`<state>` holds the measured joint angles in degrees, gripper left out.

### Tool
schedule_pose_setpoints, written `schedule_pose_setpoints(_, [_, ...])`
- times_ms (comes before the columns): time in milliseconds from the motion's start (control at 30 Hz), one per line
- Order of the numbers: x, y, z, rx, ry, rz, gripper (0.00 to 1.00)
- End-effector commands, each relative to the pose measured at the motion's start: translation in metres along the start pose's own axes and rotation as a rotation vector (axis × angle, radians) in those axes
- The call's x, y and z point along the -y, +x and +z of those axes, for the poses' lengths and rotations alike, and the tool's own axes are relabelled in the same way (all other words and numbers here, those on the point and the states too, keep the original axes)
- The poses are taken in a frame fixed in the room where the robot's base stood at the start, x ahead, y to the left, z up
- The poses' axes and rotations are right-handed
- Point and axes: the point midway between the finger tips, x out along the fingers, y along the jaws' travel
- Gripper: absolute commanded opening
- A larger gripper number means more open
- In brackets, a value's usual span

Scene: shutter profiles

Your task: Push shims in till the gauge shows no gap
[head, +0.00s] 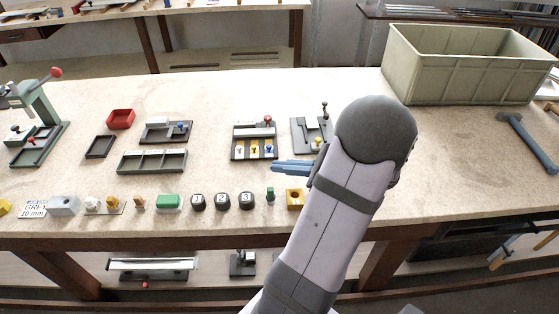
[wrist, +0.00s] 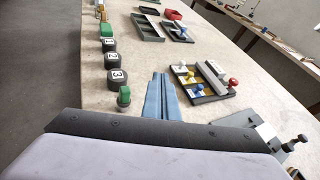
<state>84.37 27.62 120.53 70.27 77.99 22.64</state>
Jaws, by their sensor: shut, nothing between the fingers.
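In the wrist view the fixture (wrist: 221,97) lies just right of my fingers, with white, blue and yellow knobs in a row and the red knob (wrist: 233,82) at the right. I cannot tell which part is the gauge or whether a gap shows. My gripper (head: 275,166) has blue fingers, shut and empty, in front of the fixture. Its fingers also show in the wrist view (wrist: 159,80).
Beside my arm stands a grey fixture (head: 299,133) with a black-knobbed lever. Numbered black knobs (head: 222,201), a green block (head: 167,202) and a yellow block (head: 294,199) line the front edge. A large bin (head: 455,85) and hammer (head: 525,140) are right. Table behind the fixtures is clear.

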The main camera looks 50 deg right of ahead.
Motion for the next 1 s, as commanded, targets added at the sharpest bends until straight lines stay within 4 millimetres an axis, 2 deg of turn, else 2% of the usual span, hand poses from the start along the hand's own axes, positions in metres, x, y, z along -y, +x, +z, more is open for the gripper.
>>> schedule_pose_setpoints(33, [0.014,-0.013,-0.015,0.025,0.042,-0.071,0.00])
schedule_pose_setpoints(167, [0.040,-0.042,-0.035,0.086,0.133,-0.205,0.00])
schedule_pose_setpoints(300, [0.051,-0.057,-0.055,0.126,0.216,-0.271,0.00])
schedule_pose_setpoints(400, [0.052,-0.060,-0.060,0.136,0.239,-0.285,0.00])
schedule_pose_setpoints(667, [0.054,-0.055,-0.059,0.137,0.242,-0.284,0.00])
schedule_pose_setpoints(867, [0.059,-0.034,-0.055,0.136,0.241,-0.280,0.00])
schedule_pose_setpoints(1000, [0.066,-0.012,-0.053,0.136,0.242,-0.278,0.00])
